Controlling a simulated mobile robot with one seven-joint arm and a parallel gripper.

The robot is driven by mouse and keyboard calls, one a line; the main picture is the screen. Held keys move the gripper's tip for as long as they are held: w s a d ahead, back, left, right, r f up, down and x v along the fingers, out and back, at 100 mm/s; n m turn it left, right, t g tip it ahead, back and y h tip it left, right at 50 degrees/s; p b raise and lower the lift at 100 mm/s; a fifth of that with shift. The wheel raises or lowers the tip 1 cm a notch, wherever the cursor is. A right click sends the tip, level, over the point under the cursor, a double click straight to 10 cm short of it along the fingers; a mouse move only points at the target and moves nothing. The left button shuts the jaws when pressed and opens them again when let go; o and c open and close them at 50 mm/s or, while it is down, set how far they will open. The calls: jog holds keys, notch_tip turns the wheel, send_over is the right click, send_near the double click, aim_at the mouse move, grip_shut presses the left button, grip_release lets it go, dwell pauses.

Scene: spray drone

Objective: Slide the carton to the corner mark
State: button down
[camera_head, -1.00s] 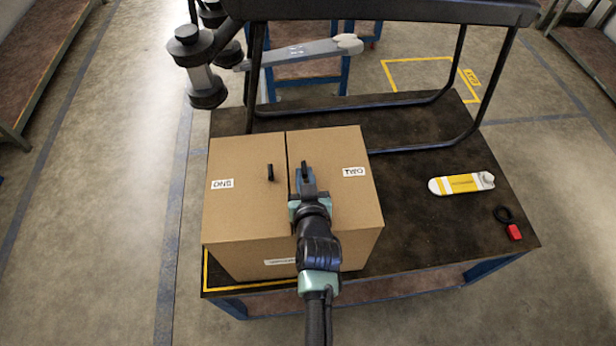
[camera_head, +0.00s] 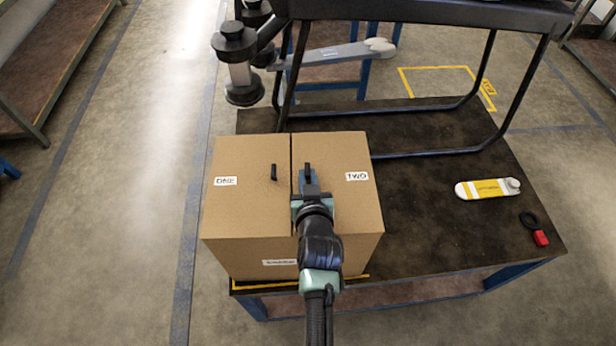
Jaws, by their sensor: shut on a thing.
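The brown carton (camera_head: 240,215) stands upright at the front left of the dark table (camera_head: 440,225). Its top has two flaps labelled ONE and TWO, parted by a narrow slit, with a small black tab (camera_head: 274,173) on flap ONE. My gripper (camera_head: 307,180) is above flap TWO, near the slit, and is shut on that flap's black tab (camera_head: 307,167). The yellow corner mark (camera_head: 300,284) shows as a strip along the table's front edge below the carton. The carton hides the mark's left side, so I cannot tell how exactly its base meets the corner.
A spray drone with black landing skids (camera_head: 455,140) stands over the back of the table. A white and yellow bottle (camera_head: 487,188), a black ring (camera_head: 529,219) and a red piece (camera_head: 541,238) lie at the right.

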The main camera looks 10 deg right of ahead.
jog(key=c, duration=0.8)
grip_release()
jog(key=b+v, duration=0.1)
jog(key=v, duration=1.2)
